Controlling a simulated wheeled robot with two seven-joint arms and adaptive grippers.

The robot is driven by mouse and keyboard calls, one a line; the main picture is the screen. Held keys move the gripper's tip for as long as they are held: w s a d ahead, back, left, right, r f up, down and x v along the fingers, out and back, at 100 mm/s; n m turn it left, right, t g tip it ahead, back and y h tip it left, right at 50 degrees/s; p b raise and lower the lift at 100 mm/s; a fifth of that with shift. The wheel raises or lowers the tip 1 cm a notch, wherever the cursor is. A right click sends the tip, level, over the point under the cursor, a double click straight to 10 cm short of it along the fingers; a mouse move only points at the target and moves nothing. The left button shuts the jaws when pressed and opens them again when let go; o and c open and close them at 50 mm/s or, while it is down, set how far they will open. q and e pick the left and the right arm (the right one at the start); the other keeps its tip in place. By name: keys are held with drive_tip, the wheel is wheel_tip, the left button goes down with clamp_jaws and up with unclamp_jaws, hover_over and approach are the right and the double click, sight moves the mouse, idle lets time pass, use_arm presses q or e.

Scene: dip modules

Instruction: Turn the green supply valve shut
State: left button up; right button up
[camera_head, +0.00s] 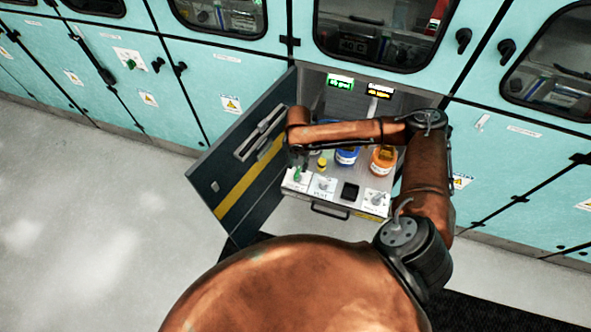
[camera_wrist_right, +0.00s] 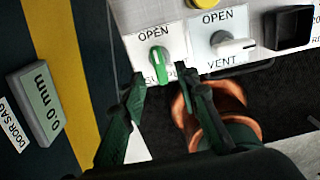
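The green supply valve (camera_wrist_right: 160,65) is a small green knob on a white plate in the wrist view. Its handle runs roughly upright in the picture, below the word OPEN; the lower label is partly covered. My right gripper (camera_wrist_right: 161,76) is open, its dark fingertips on either side of the knob's lower end. I cannot tell whether they touch it. In the head view the green valve (camera_head: 297,174) sits at the left front of the pulled-out panel, with my right gripper (camera_head: 297,160) just above it. My left gripper is not in view.
A vent valve (camera_wrist_right: 228,45) with a pale handle is right of the supply valve. A dark open door (camera_head: 245,150) stands close on the left, with a 0.0 mm display (camera_wrist_right: 38,103). Blue (camera_head: 346,157) and orange (camera_head: 383,158) containers stand behind the valves.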

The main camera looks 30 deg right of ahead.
sight(298, 172)
drive_tip(key=shift+f, duration=2.05)
drive_tip(key=shift+c, duration=0.3)
clamp_jaws()
